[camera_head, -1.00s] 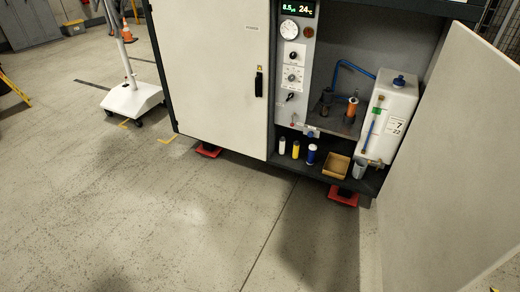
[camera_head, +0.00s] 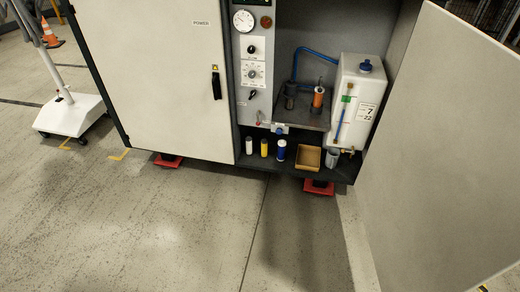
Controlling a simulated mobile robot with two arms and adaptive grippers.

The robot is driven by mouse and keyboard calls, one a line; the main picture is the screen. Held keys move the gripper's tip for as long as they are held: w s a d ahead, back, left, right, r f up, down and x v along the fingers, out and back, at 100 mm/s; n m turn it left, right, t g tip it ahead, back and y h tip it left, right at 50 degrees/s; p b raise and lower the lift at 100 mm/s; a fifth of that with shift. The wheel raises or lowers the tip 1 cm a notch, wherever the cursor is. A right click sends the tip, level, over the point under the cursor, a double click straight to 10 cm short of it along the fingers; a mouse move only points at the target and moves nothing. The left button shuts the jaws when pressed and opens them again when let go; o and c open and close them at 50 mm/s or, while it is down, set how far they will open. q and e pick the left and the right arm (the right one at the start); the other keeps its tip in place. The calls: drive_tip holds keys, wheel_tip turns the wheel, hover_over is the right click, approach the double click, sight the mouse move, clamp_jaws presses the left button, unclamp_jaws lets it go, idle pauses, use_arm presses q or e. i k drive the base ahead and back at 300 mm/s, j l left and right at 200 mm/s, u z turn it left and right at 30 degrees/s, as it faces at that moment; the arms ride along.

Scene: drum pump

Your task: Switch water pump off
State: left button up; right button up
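The control panel (camera_head: 264,40) is a light strip inside the open cabinet. It carries a round gauge (camera_head: 243,21), a black knob (camera_head: 252,49), a larger dial (camera_head: 252,73) and a black lever-like switch (camera_head: 252,94) low down. Their labels are too small to read, so I cannot tell which one works the pump. A blue hose (camera_head: 311,53) runs over dark and orange cylinders (camera_head: 318,99) towards a white tank (camera_head: 352,101) with a blue cap. Neither of my grippers shows in the view.
The left cabinet door (camera_head: 160,90), marked POWER, is shut; the right door (camera_head: 445,150) stands wide open. Bottles (camera_head: 264,148), a cardboard box (camera_head: 308,158) and a cup (camera_head: 332,158) stand on the bottom shelf. A white wheeled stand (camera_head: 70,115) is at left. The floor in front is clear.

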sight(252, 93)
drive_tip(key=i+z, duration=0.35)
drive_tip(key=i, duration=1.1)
